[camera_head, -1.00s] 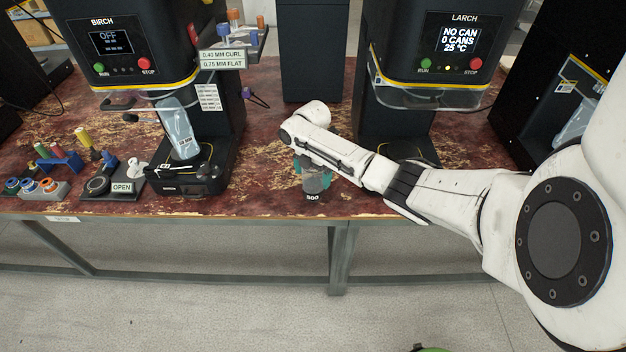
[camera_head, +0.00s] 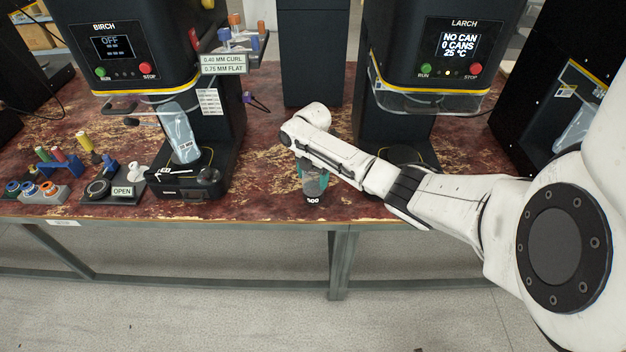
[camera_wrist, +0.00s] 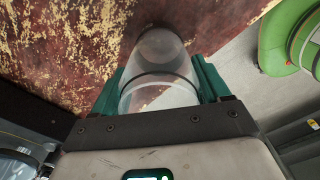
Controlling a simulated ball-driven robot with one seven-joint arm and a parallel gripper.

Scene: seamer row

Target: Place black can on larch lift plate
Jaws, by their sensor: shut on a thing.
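The can (camera_head: 313,190) is a see-through cup with a dark band and white figures low on its side. It stands upright, or nearly so, near the front edge of the bench. My gripper (camera_head: 312,174) is shut on it, with teal fingers on both sides. In the wrist view, the clear can (camera_wrist: 160,72) sits between the fingers of my gripper (camera_wrist: 160,88). I cannot tell whether its base touches the bench. The larch lift plate (camera_head: 404,155) is a dark disc under the LARCH machine, right of and behind my gripper, partly hidden by my arm. Nothing shows on it.
The LARCH machine (camera_head: 425,45) reads NO CAN, 0 CANS; its clear guard (camera_head: 430,103) hangs above the plate.

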